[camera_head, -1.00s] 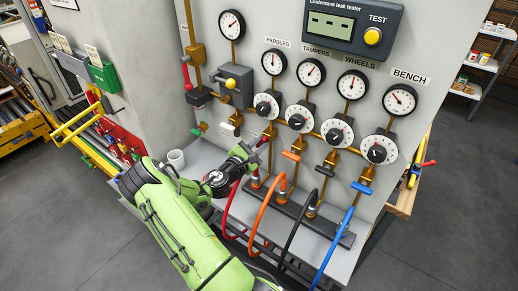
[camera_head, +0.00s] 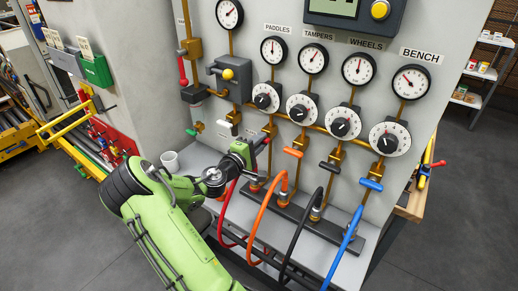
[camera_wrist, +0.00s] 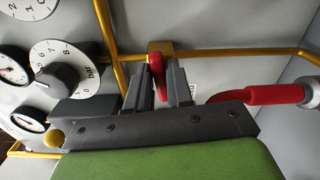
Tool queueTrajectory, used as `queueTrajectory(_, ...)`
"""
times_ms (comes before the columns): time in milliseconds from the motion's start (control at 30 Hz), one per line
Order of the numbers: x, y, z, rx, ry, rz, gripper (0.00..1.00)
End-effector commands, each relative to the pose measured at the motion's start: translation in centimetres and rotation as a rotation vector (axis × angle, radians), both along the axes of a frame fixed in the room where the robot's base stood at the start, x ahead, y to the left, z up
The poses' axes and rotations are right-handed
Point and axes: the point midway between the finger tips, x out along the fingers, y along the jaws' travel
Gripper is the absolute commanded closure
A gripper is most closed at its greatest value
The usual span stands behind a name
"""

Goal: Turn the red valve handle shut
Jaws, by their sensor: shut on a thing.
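The red valve handle (camera_wrist: 157,62) shows in the wrist view between the two dark fingers of my gripper (camera_wrist: 158,75), in front of a brass valve body (camera_wrist: 160,47). In the head view my gripper (camera_head: 254,147) is at the leftmost brass outlet under the PADDLES dial, above the red hose (camera_head: 224,218). There the handle is mostly hidden by my gripper, so its exact angle is hard to tell.
Orange (camera_head: 293,153), black (camera_head: 330,167) and blue (camera_head: 371,185) valve handles stand to the right, with hoses below. A numbered dial (camera_wrist: 62,72) is close by in the wrist view.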

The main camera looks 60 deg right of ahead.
Motion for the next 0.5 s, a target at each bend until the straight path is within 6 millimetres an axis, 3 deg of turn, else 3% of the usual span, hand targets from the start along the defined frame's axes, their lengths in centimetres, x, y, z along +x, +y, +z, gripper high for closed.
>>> queueTrajectory(500, 0.03, 0.06, -0.33, -0.016, -0.137, 0.0, 1.0)
